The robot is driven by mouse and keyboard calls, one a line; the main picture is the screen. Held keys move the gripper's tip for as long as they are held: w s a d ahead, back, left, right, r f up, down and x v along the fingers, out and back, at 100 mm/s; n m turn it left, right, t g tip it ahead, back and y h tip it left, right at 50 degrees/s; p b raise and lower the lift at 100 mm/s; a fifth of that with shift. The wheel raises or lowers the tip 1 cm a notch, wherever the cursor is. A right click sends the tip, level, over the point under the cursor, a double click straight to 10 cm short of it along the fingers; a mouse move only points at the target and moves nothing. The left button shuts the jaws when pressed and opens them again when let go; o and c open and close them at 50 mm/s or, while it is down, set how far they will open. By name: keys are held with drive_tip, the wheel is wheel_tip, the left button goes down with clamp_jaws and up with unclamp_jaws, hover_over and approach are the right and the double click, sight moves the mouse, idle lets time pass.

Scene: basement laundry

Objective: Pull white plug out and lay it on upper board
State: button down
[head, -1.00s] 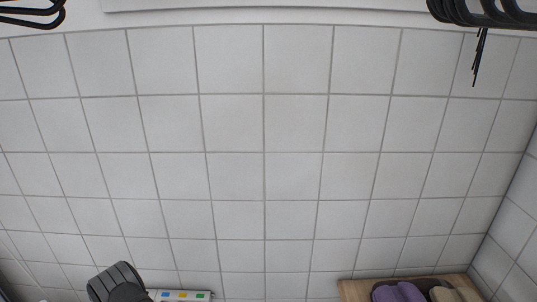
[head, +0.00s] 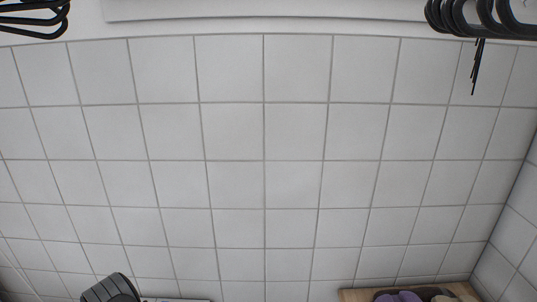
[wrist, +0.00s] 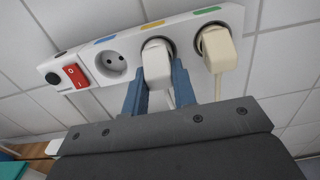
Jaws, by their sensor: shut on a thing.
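The white plug (wrist: 156,62) sits at a socket of the white power strip (wrist: 130,35) in the wrist view, with the socket's dark rim showing around it. My gripper (wrist: 158,88) is shut on the white plug, one blue finger on each side. A cream plug (wrist: 217,48) is in the socket to its right. In the head view only the strip's top edge (head: 178,299) shows, so the plugs are hidden there. A wooden board (head: 350,295) shows at the bottom right; I cannot tell if it is the upper board.
A red switch (wrist: 75,75) and an empty socket (wrist: 111,60) are left of the white plug. Purple things (head: 398,297) lie on the wooden board. Black hangers (head: 480,15) hang at the top right. The tiled wall (head: 265,170) is bare.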

drive_tip(key=s, duration=0.6)
drive_tip(key=shift+s, duration=0.2)
idle(1.4)
drive_tip(key=shift+f, duration=0.1)
drive_tip(key=a+f, duration=0.5)
drive_tip(key=f, duration=0.5)
idle(0.9)
drive_tip(key=shift+a, duration=0.1)
drive_tip(key=shift+s, duration=0.1)
drive_tip(key=shift+s, duration=0.45)
